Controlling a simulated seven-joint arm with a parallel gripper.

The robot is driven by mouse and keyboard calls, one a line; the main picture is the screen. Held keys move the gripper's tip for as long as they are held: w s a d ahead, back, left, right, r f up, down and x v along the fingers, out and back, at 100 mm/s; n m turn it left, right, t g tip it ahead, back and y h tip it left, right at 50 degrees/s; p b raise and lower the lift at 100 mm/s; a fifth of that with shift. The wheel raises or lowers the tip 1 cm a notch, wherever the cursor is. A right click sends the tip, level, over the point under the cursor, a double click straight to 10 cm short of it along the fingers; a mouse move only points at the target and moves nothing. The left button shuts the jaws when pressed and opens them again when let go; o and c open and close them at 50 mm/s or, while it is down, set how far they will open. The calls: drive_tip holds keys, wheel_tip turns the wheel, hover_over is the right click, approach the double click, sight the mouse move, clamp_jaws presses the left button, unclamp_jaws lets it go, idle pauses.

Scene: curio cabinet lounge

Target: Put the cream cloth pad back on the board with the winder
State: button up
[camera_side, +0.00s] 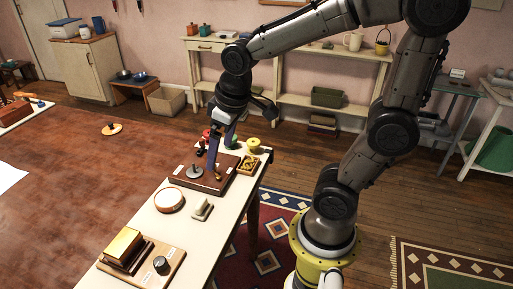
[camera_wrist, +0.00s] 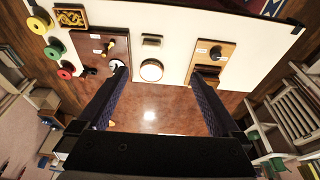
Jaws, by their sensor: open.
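A small cream piece (camera_side: 202,208), which looks like the cream pad, lies on the cream table between two boards. It also shows in the wrist view (camera_wrist: 151,40). The dark brown board (camera_side: 184,178) carries a grey disc with a post and a small brass piece. The tan board (camera_side: 165,270) holds a gold-topped block (camera_side: 122,244) and a black knob (camera_side: 161,265). I cannot tell which board has the winder. My gripper (camera_side: 219,160) is open and empty, above the dark brown board in the side view. In the wrist view its fingers (camera_wrist: 158,70) stand wide apart.
A round cream-topped drum (camera_side: 169,200) stands beside the cream piece. A small tray (camera_side: 248,165) and red, green and yellow spools (camera_wrist: 40,24) are at the table's far end. Bare table (camera_side: 207,236) lies between the drum and the tan board.

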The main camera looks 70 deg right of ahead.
drive_tip(key=s+a+r+t, duration=0.1)
drive_tip(key=s+r+t, duration=0.1)
drive_tip(key=s, duration=0.8)
drive_tip(key=shift+a+r+t, duration=0.25)
drive_tip(key=shift+r+t, duration=0.05)
drive_tip(key=shift+r, duration=0.45)
idle(1.1)
